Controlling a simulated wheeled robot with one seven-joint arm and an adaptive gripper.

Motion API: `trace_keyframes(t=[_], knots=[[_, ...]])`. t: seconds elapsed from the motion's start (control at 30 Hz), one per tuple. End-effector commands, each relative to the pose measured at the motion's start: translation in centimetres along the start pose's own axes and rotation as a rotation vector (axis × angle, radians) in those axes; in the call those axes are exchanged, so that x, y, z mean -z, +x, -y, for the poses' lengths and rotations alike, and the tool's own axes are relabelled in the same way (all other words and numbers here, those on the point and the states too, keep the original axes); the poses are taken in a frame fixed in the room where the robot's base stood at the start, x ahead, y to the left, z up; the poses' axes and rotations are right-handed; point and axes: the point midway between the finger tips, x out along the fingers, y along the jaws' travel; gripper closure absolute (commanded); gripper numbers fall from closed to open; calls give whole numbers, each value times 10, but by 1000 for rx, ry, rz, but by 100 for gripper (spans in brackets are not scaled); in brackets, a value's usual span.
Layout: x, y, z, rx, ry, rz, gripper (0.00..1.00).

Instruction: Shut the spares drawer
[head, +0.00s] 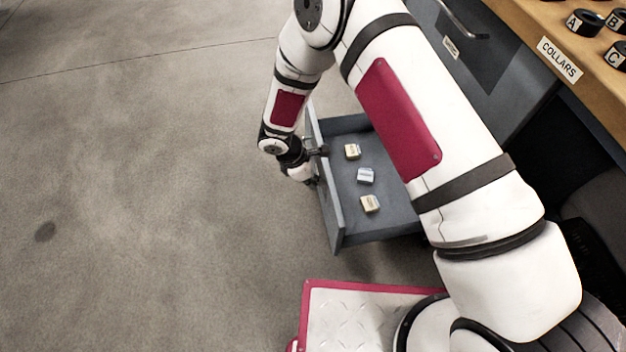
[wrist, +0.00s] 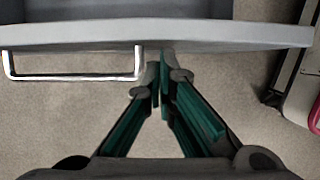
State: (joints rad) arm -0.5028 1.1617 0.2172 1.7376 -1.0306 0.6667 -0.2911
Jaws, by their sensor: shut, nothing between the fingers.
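The spares drawer (head: 335,200) stands open from the grey bench in the head view, with three small boxes (head: 366,176) lying inside it. In the wrist view its front panel (wrist: 230,34) crosses the top of the picture. A pale bar handle (wrist: 75,77) is on the panel, to the left of the fingertips. My gripper (wrist: 160,75) is shut and empty, with its green-padded fingers together at the outer side of the panel, beside the handle's right end. I cannot tell whether the tips touch the panel. In the head view my gripper (head: 312,180) is partly hidden at the drawer front.
The wooden bench top (head: 520,30) at upper right carries black collars (head: 584,22) and a COLLARS label (head: 559,60). Another handle (head: 462,22) shows on the bench front. Open concrete floor (head: 150,180) lies to the left. My own base is at the bottom.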

Motion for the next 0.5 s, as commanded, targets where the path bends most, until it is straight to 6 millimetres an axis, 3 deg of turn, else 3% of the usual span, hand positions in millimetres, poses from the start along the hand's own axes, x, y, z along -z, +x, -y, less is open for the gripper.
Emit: trace_keyframes(t=[0.27,0.5], knots=[[-12,5,0,1,1,2,100],[-55,22,0,3,4,4,100]])
